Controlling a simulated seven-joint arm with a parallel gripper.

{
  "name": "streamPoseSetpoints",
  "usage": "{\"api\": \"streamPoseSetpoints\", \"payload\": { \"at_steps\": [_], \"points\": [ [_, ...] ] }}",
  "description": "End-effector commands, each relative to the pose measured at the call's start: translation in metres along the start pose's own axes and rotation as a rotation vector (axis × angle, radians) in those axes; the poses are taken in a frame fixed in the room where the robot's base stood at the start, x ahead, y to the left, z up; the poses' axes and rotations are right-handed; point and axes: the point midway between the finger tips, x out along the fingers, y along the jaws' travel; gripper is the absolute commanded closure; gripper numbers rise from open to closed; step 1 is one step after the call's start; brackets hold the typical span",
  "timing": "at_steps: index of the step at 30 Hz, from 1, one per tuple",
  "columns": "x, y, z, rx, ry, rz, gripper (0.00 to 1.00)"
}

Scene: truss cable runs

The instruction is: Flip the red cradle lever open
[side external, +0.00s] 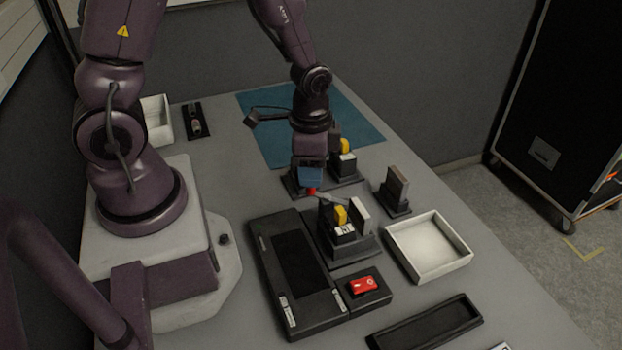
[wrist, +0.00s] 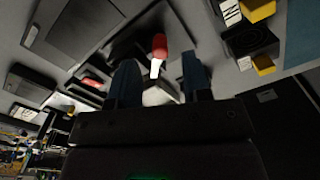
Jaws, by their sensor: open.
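The lever has a red tip (wrist: 159,46) and a pale shaft (wrist: 155,69). In the wrist view it lies ahead of and between my open gripper's (wrist: 160,75) two blue fingers. I cannot tell whether either finger touches it. In the side view the red tip (side external: 312,191) shows just under my gripper (side external: 310,186), partly hidden by the fingers. The cradle's base near the lever is partly hidden in the wrist view.
A similar black fixture (side external: 346,167) with a yellow block stands behind my gripper. A black panel device (side external: 263,270), a red switch (side external: 364,285) on a box, a white tray (side external: 456,262) and a grey upright block (side external: 396,186) stand close by. The blue mat (side external: 262,133) is mostly clear.

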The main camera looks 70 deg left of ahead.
Motion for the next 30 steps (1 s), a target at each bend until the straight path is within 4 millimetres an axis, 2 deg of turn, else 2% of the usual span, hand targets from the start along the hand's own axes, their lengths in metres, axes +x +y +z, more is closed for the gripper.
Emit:
{"api": "streamPoseSetpoints", "payload": {
  "at_steps": [1, 6, 19, 24, 25, 30],
  "points": [
    [0.009, 0.001, 0.001, 0.000, -0.005, 0.003, 0.56],
    [0.027, 0.000, 0.000, 0.000, -0.002, 0.001, 0.56],
    [0.035, 0.000, 0.000, -0.001, 0.001, -0.001, 0.56],
    [0.034, 0.000, 0.000, -0.001, 0.001, -0.001, 0.95],
    [0.034, 0.000, 0.000, -0.001, 0.001, -0.001, 1.00],
    [0.034, 0.000, 0.000, -0.004, 0.001, -0.001, 1.00]
  ]
}}
